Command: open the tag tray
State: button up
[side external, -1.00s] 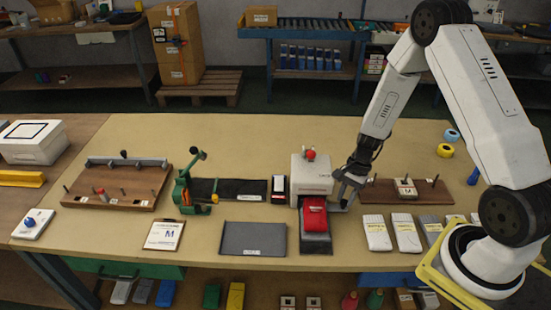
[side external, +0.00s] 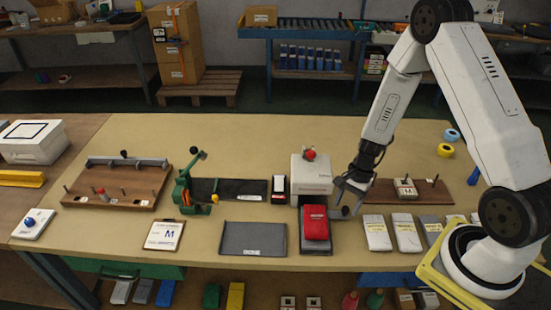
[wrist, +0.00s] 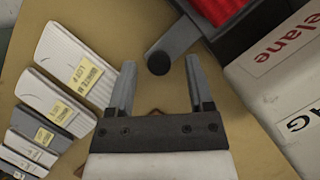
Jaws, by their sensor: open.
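The white machine (side external: 311,177) with a red ball on top stands right of the middle of the bench. A red folded item (side external: 315,224) lies on a dark grey plate (side external: 317,246) at its front. A dark lever with a round knob (wrist: 158,67) sticks out from its side; the knob also shows in the side view (side external: 345,211). My gripper (side external: 348,190) is open and empty, beside the machine's right side. In the wrist view the knob appears between my fingertips (wrist: 160,62); I cannot tell the height gap. I cannot single out a part marked as the tag tray.
Several white and grey packs (side external: 376,233) lie to the right of the machine. A grey mat (side external: 253,238) and a green clamp (side external: 190,185) are to the left. Blue (side external: 385,280) and green (side external: 140,270) fronts show under the bench.

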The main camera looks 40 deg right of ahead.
jog(key=shift+r, duration=0.1)
jog(key=v, duration=0.7)
jog(key=shift+d+r, duration=0.2)
jog(key=shift+r, duration=0.1)
jog(key=shift+w, duration=0.1)
jog(key=s+a+r+n+t+h, duration=0.3)
jog(key=a+r+n, duration=0.7)
jog(key=n, duration=0.6)
jog(key=shift+s+a+r+n+h, duration=0.4)
jog(key=shift+s+a+h, duration=0.05)
jog(key=shift+a+h, duration=0.25)
